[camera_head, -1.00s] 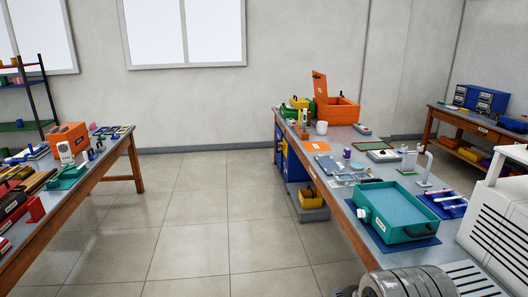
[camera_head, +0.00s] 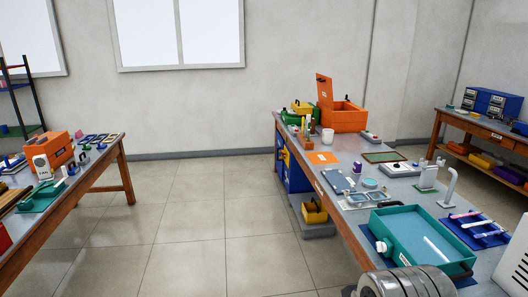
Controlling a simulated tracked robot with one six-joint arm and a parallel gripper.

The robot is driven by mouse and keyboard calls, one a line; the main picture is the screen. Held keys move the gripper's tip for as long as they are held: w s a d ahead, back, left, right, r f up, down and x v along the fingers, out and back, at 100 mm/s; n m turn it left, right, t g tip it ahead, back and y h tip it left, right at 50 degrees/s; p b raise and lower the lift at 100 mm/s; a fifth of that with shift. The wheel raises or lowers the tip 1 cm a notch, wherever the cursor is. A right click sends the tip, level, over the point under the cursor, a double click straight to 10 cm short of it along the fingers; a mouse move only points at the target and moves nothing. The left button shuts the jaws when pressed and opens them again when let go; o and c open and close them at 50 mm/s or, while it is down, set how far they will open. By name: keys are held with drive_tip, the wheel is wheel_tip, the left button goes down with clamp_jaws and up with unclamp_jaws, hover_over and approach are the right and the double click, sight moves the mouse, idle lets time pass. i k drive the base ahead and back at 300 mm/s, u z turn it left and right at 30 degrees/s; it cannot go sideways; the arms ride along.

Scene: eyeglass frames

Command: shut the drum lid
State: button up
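No thing is clearly recognisable as a drum. The one raised lid that I see is an orange panel (camera_head: 325,92) standing upright at the left side of an orange box (camera_head: 346,117). This box is at the far end of the right-hand workbench (camera_head: 352,218), and its top is open. Its inside is mostly hidden. My gripper is not in view. A grey ribbed part of my own body shows at the bottom edge, and the bench is well ahead of and beside it.
A teal tray (camera_head: 375,224) of liquid stands on the near bench, with a white-edged machine (camera_head: 512,268) at the right edge. Another workbench (camera_head: 85,187) is on the left. The tiled floor (camera_head: 215,225) between them is clear. A yellow bin (camera_head: 314,212) sits under the right bench.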

sight(324, 87)
drive_tip(key=i, duration=4)
drive_tip(key=z, duration=0.85)
